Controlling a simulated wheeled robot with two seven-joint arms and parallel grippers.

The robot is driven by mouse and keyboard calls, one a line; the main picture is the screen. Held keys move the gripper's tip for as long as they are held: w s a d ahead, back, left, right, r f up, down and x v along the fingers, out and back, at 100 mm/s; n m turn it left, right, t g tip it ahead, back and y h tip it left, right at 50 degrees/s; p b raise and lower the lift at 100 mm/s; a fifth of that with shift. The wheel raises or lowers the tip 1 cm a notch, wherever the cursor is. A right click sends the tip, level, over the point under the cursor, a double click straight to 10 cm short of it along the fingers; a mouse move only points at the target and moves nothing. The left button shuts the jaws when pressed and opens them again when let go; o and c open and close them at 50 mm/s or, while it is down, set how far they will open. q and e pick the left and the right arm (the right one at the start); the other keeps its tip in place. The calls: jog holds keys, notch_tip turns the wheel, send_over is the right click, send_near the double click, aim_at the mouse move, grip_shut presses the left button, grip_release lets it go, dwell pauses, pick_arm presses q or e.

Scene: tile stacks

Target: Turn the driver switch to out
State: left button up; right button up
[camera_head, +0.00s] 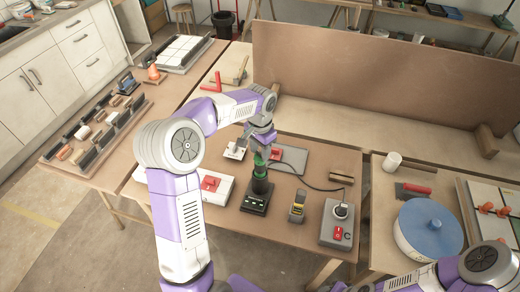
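A dark upright device with a green top (260,172), which looks like the driver, stands in a black base (257,199) in the middle of the table. My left gripper (261,146) points down at its green top from behind. The fingertips are at or very close to it, and I cannot tell whether they touch it or how far apart they are. The switch and its setting are too small or hidden to make out. My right arm shows at the bottom right, but its gripper is out of view.
A white box with a red part (212,185) stands left of the driver. A small yellow-and-grey device (297,207) and a grey box with a red switch (338,222) stand to the right. A dark cable runs behind them. A tall brown panel (380,80) rises at the back.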

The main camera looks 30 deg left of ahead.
aim_at(260, 153)
pick_arm(q)
jog(key=c, duration=0.7)
jog(key=shift+n, duration=0.4)
jog(key=shift+c, duration=0.3)
jog(key=o, duration=1.1)
jog(key=shift+c, duration=0.2)
notch_tip(260, 153, up, 8)
jog(key=shift+f+p, duration=0.15)
jog(key=shift+p, duration=0.7)
